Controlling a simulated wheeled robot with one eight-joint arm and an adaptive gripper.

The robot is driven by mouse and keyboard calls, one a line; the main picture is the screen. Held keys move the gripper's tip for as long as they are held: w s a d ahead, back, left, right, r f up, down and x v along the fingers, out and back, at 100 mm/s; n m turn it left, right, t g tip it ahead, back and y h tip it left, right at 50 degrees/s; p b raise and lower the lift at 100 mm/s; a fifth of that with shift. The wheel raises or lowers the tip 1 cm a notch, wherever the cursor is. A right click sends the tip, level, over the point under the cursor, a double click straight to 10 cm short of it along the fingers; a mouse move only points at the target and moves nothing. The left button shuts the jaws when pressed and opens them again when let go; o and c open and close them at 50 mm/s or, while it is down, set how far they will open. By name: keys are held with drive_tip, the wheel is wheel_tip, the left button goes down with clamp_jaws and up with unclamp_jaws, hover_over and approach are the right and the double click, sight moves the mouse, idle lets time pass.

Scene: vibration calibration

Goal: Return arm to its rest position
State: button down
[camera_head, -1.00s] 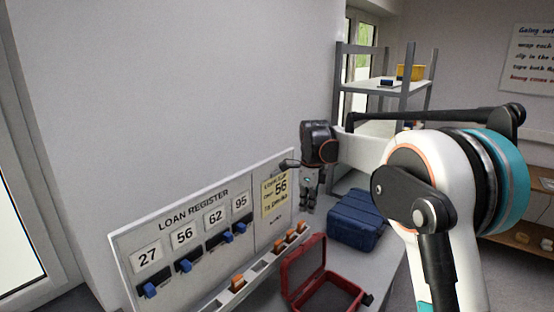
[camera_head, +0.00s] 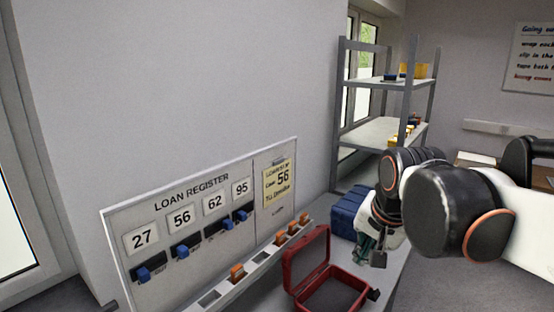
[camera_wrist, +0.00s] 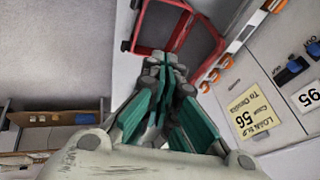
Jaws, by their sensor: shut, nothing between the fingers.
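My gripper (camera_head: 372,250) hangs above the table, to the right of the open red case and in front of the blue case. In the wrist view my gripper (camera_wrist: 168,75) has its teal-padded fingers closed at the tips with nothing held. My arm reaches in from the right side of the head view and hides part of the blue case.
An open red case (camera_head: 290,270) stands on the table (camera_head: 255,298), with a closed blue case (camera_head: 346,212) behind. A loan register board (camera_head: 205,235) with blue sliders stands left, an orange-pegged rail (camera_head: 262,262) before it. Grey shelves (camera_head: 375,132) stand behind.

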drive_tip(key=s+d+f+n+t+b, duration=0.2)
drive_tip(key=s+f+n, duration=0.5)
drive_tip(key=s+f, duration=0.4)
drive_tip(key=shift+s+b, duration=0.65)
drive_tip(key=shift+s, duration=0.55)
